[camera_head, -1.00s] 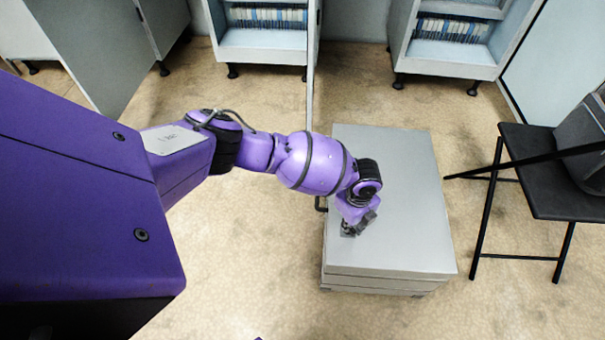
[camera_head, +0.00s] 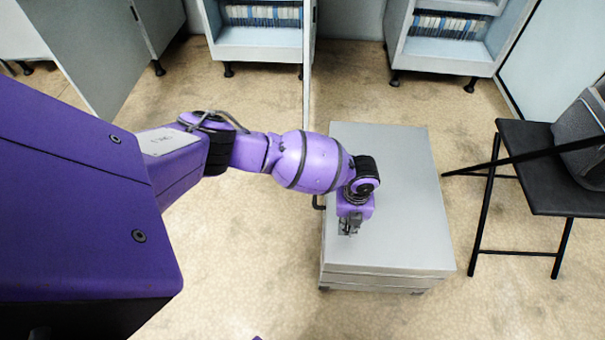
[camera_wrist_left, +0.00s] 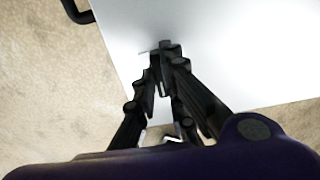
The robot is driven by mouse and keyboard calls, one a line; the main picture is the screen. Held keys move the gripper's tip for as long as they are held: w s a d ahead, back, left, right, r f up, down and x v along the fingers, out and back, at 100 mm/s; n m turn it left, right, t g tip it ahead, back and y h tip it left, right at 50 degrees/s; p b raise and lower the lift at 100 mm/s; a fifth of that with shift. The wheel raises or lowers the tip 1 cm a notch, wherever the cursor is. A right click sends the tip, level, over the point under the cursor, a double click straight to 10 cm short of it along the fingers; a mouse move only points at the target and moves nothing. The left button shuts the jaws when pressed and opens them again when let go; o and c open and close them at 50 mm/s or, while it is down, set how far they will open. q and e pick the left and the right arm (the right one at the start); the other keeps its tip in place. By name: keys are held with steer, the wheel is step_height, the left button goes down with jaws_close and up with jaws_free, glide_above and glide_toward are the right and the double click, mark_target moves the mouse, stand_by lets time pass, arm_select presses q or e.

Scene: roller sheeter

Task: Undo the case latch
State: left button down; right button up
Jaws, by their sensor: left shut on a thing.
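The grey case (camera_head: 408,200) lies flat on the floor with its lid down, right of centre in the head view. Its pale top fills the upper right of the left wrist view (camera_wrist_left: 240,50). My left gripper (camera_head: 350,229) points down at the case's top near its left edge. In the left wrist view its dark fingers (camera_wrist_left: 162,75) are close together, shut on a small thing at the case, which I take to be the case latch. The fingers hide most of it. My right gripper is not in view.
A black handle (camera_head: 318,203) sticks out from the case's left side. A black folding chair (camera_head: 560,190) with a grey bag on it stands at the right. Cabinets with blue-backed rows (camera_head: 262,40) stand at the back. The floor in front of the case is bare.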

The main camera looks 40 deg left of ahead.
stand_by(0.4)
arm_select(q)
steer(key=c, duration=1.8)
jaws_free()
steer(key=shift+w+r, duration=0.1)
step_height(320, 180, up, 12)
